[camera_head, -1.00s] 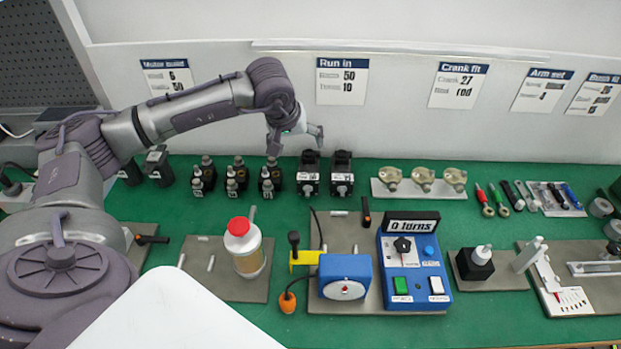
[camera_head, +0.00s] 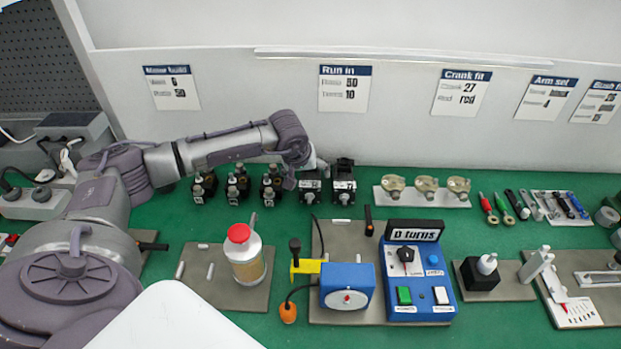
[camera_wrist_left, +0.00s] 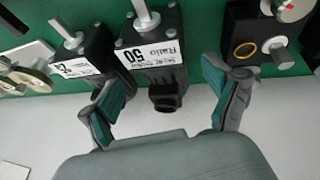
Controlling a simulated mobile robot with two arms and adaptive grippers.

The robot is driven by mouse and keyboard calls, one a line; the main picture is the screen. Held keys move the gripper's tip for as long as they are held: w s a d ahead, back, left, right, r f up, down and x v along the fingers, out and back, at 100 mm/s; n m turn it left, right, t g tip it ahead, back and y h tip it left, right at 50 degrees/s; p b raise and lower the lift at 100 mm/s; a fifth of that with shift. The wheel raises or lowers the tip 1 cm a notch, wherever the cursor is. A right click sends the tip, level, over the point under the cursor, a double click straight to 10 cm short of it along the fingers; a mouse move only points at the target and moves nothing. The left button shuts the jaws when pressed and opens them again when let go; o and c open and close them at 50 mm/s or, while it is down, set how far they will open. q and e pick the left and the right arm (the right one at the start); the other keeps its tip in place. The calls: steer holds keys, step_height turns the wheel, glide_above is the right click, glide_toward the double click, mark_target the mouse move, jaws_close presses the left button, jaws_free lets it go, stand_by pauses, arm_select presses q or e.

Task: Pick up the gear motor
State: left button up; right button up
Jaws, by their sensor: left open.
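Two black gear motors stand at the back of the green bench in the head view. The left one (camera_head: 311,188) shows in the wrist view with a white label reading "Ratio 50" (camera_wrist_left: 150,55) and a pale shaft. The other gear motor (camera_head: 343,182) stands close to its right, and shows at the left in the wrist view (camera_wrist_left: 80,50). My left gripper (camera_head: 306,172) is open at the left motor. In the wrist view its fingers (camera_wrist_left: 165,72) lie to either side of the Ratio 50 motor; contact cannot be told. My right gripper is not in view.
Several small black motors (camera_head: 237,186) stand left of the gripper. The back wall (camera_head: 420,95) rises close behind. A tray of brass-coloured parts (camera_head: 425,200) lies to the right. A bottle with a red cap (camera_head: 245,262) and a blue test station (camera_head: 417,275) stand nearer.

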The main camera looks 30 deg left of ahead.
mark_target(308, 175)
arm_select(q)
steer(key=x, duration=0.3)
steer(key=shift+w+a+f, duration=0.2)
steer(key=shift+f, duration=0.15)
steer(key=c, duration=1.2)
steer(key=shift+r, duration=0.2)
